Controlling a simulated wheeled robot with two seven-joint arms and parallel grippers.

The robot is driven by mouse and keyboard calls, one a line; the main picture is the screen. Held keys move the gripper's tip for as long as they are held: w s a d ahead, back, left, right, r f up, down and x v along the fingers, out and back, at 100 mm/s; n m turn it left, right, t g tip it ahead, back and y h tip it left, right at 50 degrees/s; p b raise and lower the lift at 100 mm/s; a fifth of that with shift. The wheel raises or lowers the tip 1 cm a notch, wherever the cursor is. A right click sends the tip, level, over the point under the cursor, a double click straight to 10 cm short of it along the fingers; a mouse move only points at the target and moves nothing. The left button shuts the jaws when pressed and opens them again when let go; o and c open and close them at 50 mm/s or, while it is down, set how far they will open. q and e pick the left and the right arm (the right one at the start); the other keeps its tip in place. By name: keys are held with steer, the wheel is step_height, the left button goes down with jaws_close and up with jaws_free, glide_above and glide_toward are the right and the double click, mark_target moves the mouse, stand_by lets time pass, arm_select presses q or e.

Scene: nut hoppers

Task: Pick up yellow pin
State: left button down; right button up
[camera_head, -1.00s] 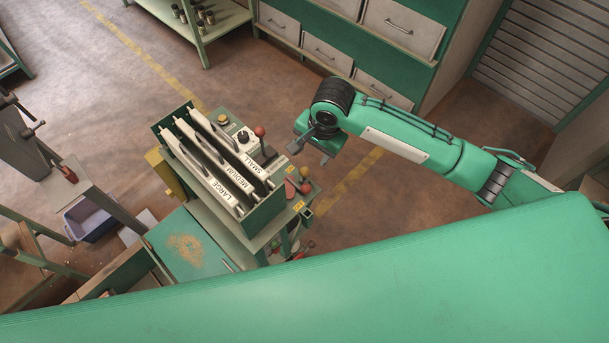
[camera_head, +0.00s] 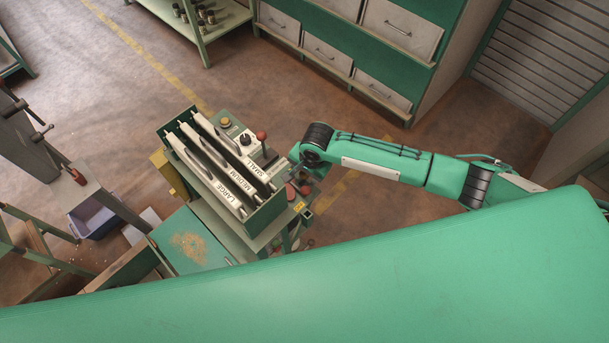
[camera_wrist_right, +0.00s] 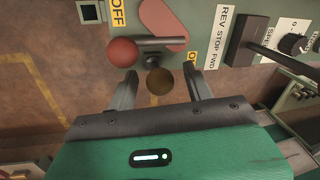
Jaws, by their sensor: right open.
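My right gripper (camera_head: 303,177) is at the right end of the machine's panel, and its jaws are partly hidden behind its wrist in the head view. In the right wrist view the gripper (camera_wrist_right: 160,72) is open, with one finger on each side of a dark yellow-brown round knob (camera_wrist_right: 159,82), which looks like the yellow pin's head. I cannot tell whether either finger touches it. A red ball knob (camera_wrist_right: 122,52) on a grey lever is just beyond the left fingertip. The pin is not clearly visible in the head view. My left gripper is out of view.
The hopper box (camera_head: 270,212) with slots labelled LARGE, MEDIUM and SMALL stands left of the gripper. A black-handled switch (camera_wrist_right: 245,42) marked REV STOP FWD is right of the fingers. A red-knobbed lever (camera_head: 261,136) rises from the panel. Open floor (camera_head: 380,215) lies to the right.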

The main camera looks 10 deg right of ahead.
steer(key=shift+f, duration=0.25)
steer(key=c, duration=1.1)
steer(key=shift+o, duration=0.2)
steer(key=shift+r, duration=0.2)
